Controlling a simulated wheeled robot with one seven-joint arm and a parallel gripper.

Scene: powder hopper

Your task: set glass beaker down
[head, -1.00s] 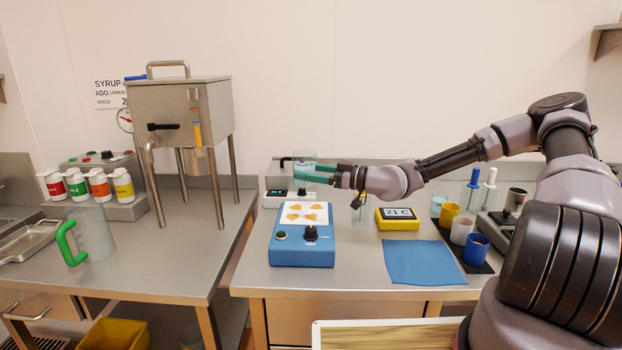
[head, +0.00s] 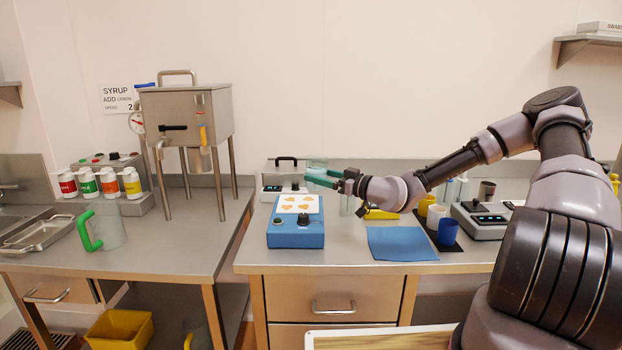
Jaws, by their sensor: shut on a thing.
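The glass beaker (head: 317,168) is clear with a faint teal tint, at the back of the right-hand counter. My gripper (head: 322,177) reaches in from the right with its teal fingers shut on the beaker. The beaker is near a white-and-grey bench device (head: 282,185), just right of it and behind the blue box. I cannot tell whether its base touches anything. The fingers hide part of its lower side.
A blue box (head: 296,236) with a knob and a patterned top stands in front. A blue mat (head: 400,244) lies to its right. A yellow display (head: 379,214) is partly behind my arm. Cups (head: 448,232) and a scale (head: 482,220) stand further right.

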